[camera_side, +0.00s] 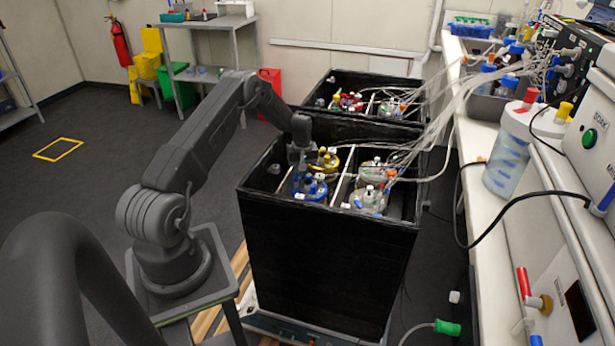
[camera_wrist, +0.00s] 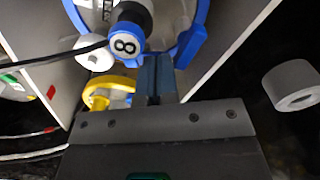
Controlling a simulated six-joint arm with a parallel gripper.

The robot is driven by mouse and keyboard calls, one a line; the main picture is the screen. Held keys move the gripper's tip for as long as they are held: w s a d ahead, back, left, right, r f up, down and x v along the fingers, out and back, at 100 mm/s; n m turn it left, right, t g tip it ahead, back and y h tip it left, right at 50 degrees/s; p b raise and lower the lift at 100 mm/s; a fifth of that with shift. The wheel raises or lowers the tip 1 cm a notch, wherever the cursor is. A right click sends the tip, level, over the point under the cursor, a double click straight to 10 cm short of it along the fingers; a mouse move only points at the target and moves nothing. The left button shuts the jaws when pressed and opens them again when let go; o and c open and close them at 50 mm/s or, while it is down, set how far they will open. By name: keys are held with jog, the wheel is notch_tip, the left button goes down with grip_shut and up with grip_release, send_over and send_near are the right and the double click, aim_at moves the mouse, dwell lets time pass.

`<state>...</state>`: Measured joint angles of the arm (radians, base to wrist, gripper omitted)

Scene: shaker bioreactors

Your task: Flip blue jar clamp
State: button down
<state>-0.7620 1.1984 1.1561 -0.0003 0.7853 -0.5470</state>
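The blue jar (camera_side: 311,187) stands in the near left compartment of the front black box, its lid ringed in blue. In the wrist view, the jar's blue ring (camera_wrist: 75,15) curves across the top, and the blue clamp lever (camera_wrist: 191,46) juts out at its right side. My gripper (camera_side: 299,166) points down into the box just above and behind the blue jar. In the wrist view, my gripper (camera_wrist: 156,62) has its two fingers close together, just left of the clamp lever. I see nothing between them. Whether a finger touches the lever is unclear.
A yellow-ringed jar (camera_side: 325,160) stands behind the blue one. Two clear-lidded jars (camera_side: 369,199) sit across the white divider (camera_side: 343,178). Many tubes (camera_side: 440,120) run right to the bench. The black box walls (camera_side: 320,260) surround the jars.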

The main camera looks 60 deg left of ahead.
jog(key=shift+r, duration=3.45)
jog(key=shift+w+d+r, duration=0.1)
jog(key=shift+d+r, duration=0.1)
jog(key=shift+r, duration=0.1)
jog(key=s+d+r+m+t+y, duration=0.15)
jog(key=d+r+m, duration=0.45)
jog(key=d+r, duration=1.55)
jog(key=s+d+r+m+t, duration=0.3)
jog(key=s+d+r+m, duration=0.2)
jog(key=s+d+r, duration=0.45)
jog(key=s+d+f+m+t+h, duration=0.1)
jog(key=s+d+m, duration=0.3)
jog(key=s+d, duration=0.4)
jog(key=s+f, duration=0.1)
jog(key=s, duration=0.3)
jog(key=shift+s+d+f, duration=0.15)
jog(key=shift+s+f, duration=0.05)
jog(key=shift+f, duration=0.05)
